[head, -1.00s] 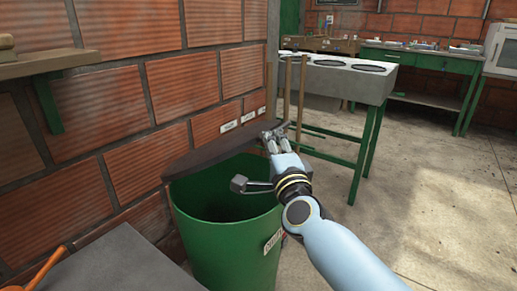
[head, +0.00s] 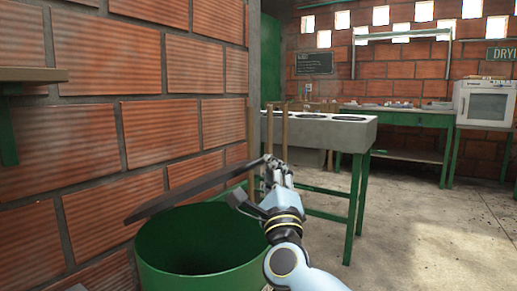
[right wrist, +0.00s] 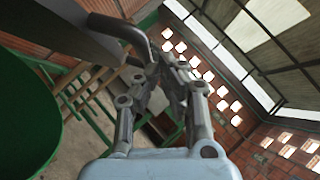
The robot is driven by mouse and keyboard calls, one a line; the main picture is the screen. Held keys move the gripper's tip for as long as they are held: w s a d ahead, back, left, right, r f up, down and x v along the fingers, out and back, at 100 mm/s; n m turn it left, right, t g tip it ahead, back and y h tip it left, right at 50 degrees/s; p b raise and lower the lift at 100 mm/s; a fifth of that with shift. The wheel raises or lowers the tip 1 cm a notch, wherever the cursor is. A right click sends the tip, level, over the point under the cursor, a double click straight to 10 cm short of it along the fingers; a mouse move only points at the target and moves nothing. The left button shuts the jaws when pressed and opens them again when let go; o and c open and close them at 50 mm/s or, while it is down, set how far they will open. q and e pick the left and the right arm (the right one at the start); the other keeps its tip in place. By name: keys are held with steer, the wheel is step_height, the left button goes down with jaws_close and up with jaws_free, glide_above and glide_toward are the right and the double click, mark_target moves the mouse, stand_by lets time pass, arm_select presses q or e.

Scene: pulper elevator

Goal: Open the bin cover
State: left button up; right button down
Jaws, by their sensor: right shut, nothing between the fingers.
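The green bin (head: 205,256) stands against the brick wall in the head view, its mouth partly uncovered. The dark bin cover (head: 190,191) is raised and tilted over the bin's wall side, seen nearly edge-on, its right end higher. My right gripper (head: 273,166) is at the cover's raised right end, shut and empty. In the right wrist view, the closed fingers (right wrist: 174,82) are beside the cover's curved dark handle (right wrist: 122,29); I cannot tell whether they touch. The bin also shows there at the left edge (right wrist: 28,105). My left gripper is out of view.
A concrete basin (head: 325,131) on green legs stands behind the gripper, with wooden posts (head: 284,132) beside it. A wall shelf (head: 30,75) is at left. A green bench (head: 405,120) and a white oven (head: 484,102) are at the back. The floor at right is clear.

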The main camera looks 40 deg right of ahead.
steer(key=w+r, duration=0.2)
steer(key=w, duration=0.1)
steer(key=shift+w+d+r, duration=0.15)
steer(key=shift+r, duration=0.15)
steer(key=shift+w+a+r, duration=0.25)
steer(key=shift+w+r, duration=0.15)
steer(key=shift+w, duration=0.1)
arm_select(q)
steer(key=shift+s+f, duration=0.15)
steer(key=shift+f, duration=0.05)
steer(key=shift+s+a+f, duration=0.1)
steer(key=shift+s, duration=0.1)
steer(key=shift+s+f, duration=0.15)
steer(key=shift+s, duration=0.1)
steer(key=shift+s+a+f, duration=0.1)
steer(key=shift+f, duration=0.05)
arm_select(e)
steer(key=shift+w+a+r, duration=0.1)
